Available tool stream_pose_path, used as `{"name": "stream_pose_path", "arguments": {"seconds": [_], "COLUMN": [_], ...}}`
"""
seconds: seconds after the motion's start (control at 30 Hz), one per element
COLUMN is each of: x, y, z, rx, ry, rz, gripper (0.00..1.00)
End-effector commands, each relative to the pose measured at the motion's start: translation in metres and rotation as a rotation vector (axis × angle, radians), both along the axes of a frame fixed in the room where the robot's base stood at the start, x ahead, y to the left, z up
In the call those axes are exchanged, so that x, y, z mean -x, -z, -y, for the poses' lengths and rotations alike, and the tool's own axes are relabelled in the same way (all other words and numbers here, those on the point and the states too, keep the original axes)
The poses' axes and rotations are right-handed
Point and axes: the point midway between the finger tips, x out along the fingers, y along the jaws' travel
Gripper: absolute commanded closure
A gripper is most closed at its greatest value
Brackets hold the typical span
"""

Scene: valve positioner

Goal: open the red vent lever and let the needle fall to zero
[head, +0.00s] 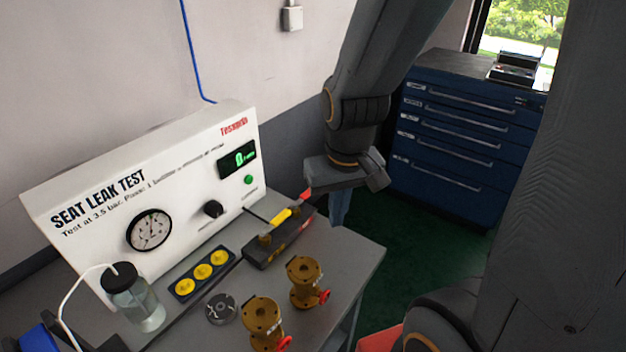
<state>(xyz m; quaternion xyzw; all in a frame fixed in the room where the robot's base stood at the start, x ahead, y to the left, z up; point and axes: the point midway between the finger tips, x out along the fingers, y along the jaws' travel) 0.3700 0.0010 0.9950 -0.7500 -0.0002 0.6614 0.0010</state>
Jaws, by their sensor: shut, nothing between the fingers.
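A dark block (279,245) with brass fittings sits at the right end of the bench, in front of the white SEAT LEAK TEST panel (90,222). A yellow handle (283,216) lies across its top. A small red piece (305,195), probably the red vent lever, shows beside my gripper, partly hidden; its angle is unclear. The round gauge (149,231) is on the panel; its needle is too small to read. A green digital display (238,159) shows what looks like 0. My gripper (340,208) is shut and empty, pointing down just right of the red piece; contact is unclear.
Two brass valves (305,280) with red handwheels stand at the bench front, near a yellow-capped tray (203,272) and a dark disc (221,308). A water jar (135,300) stands left. A blue drawer cabinet (462,135) stands behind right. Green floor lies between.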

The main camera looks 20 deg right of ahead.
Motion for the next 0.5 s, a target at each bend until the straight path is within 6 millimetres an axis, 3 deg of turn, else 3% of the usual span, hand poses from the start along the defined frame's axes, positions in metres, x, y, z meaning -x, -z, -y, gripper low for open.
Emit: {"name": "stream_pose_path", "arguments": {"seconds": [0.13,0.23,0.5], "x": [-0.005,-0.028,-0.153], "y": [0.000,0.002,0.005], "z": [0.000,-0.001,-0.002], "rx": [-0.002,-0.010,-0.053], "ry": [-0.010,-0.060,-0.373], "rz": [0.002,0.012,0.100], "gripper": [1.00,1.00,1.00]}}
